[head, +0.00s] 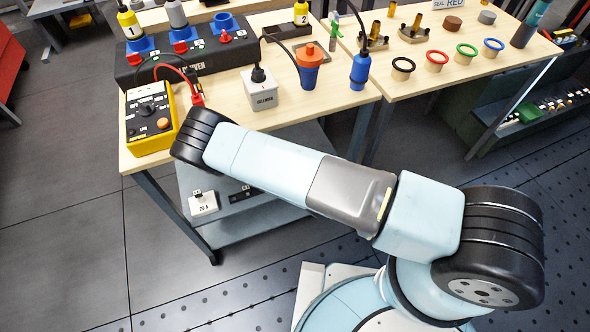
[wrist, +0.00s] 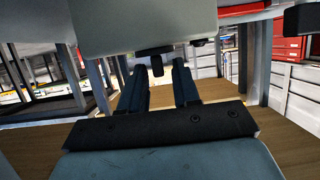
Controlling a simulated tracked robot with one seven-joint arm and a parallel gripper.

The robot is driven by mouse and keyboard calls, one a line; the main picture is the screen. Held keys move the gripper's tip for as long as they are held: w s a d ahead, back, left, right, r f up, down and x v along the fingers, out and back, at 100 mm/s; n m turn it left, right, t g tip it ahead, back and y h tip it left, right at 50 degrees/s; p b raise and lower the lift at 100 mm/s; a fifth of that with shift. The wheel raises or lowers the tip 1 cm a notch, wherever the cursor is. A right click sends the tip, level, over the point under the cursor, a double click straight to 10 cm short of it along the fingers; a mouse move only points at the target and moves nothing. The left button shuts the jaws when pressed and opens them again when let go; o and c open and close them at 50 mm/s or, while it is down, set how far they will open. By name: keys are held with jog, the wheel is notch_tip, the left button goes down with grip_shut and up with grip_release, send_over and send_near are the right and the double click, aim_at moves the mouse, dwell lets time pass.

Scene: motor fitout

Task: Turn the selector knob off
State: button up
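A yellow tester (head: 151,137) lies on the near left corner of the wooden table. Its dark face carries a black selector knob (head: 147,107) and an orange button (head: 163,123). The knob's exact setting is too small to read. My gripper is hidden in the head view behind my dark arm joint, just right of the tester. In the wrist view my gripper (wrist: 160,88) has its two dark fingers apart, with a clear gap between them. A small dark stub (wrist: 157,65) shows above this gap, below a pale grey block (wrist: 145,25); I cannot tell what these are.
Red and black leads (head: 188,84) rise beside the tester. A white box with a black plug (head: 264,92), an orange-and-blue part (head: 309,70) and a blue part (head: 359,71) stand to the right. A dark socket bar (head: 185,57) lies behind. A lower shelf (head: 250,218) sits underneath.

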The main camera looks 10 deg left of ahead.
jog(key=shift+o, duration=0.4)
jog(key=shift+s+d, duration=0.1)
jog(key=shift+s, duration=0.1)
jog(key=shift+s+d, duration=0.2)
jog(key=v, duration=1.3)
jog(key=shift+a+r, duration=0.1)
